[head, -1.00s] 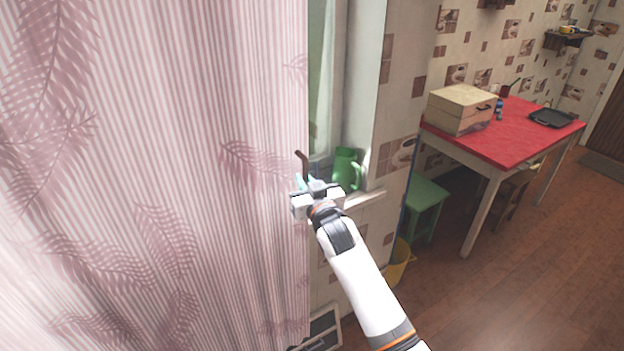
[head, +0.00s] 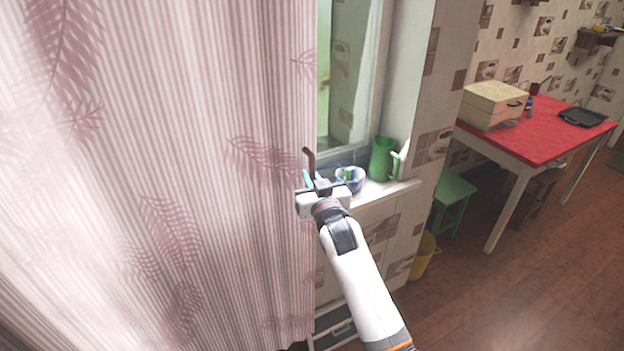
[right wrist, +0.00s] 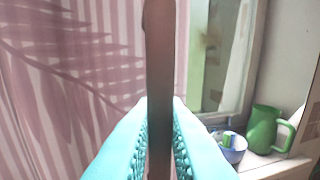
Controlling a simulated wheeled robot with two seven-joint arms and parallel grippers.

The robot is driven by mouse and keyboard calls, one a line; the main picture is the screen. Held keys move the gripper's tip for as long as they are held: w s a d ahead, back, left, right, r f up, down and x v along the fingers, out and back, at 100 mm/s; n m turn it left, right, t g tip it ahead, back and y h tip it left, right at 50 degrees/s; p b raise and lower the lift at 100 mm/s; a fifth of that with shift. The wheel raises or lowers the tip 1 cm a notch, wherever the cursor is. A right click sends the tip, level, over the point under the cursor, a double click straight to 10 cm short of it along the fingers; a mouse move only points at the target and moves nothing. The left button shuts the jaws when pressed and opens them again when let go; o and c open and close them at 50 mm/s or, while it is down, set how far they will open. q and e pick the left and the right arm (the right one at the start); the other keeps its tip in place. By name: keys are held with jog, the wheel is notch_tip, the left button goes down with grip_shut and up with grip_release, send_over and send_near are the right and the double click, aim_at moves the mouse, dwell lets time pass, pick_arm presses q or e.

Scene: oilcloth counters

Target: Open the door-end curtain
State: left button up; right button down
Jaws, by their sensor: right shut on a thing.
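The pink striped curtain (head: 170,190) with darker leaf prints fills the left of the head view. Its right edge hangs beside the window (head: 350,75). My right gripper (head: 311,181) is at that edge, its teal fingers shut on a thin brown rod (head: 309,160) with a bent top. In the right wrist view the rod (right wrist: 160,70) stands upright between the ribbed fingers, and the curtain (right wrist: 70,80) hangs to its left. Whether the rod joins the curtain cannot be seen. My left gripper is out of view.
A green jug (head: 383,160) and a blue-white bowl (head: 350,179) stand on the windowsill (head: 390,190), close right of my gripper. A green stool (head: 453,190), a yellow bucket (head: 424,255) and a red-topped table (head: 540,135) are further right. Wooden floor (head: 500,300) is free at lower right.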

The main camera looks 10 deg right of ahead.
jog(key=c, duration=1.8)
grip_release()
jog(key=shift+s, duration=0.1)
jog(key=s+d+b, duration=0.1)
jog(key=s+b, duration=0.1)
jog(key=s, duration=0.9)
jog(key=shift+s+d, duration=0.35)
jog(key=shift+d, duration=0.05)
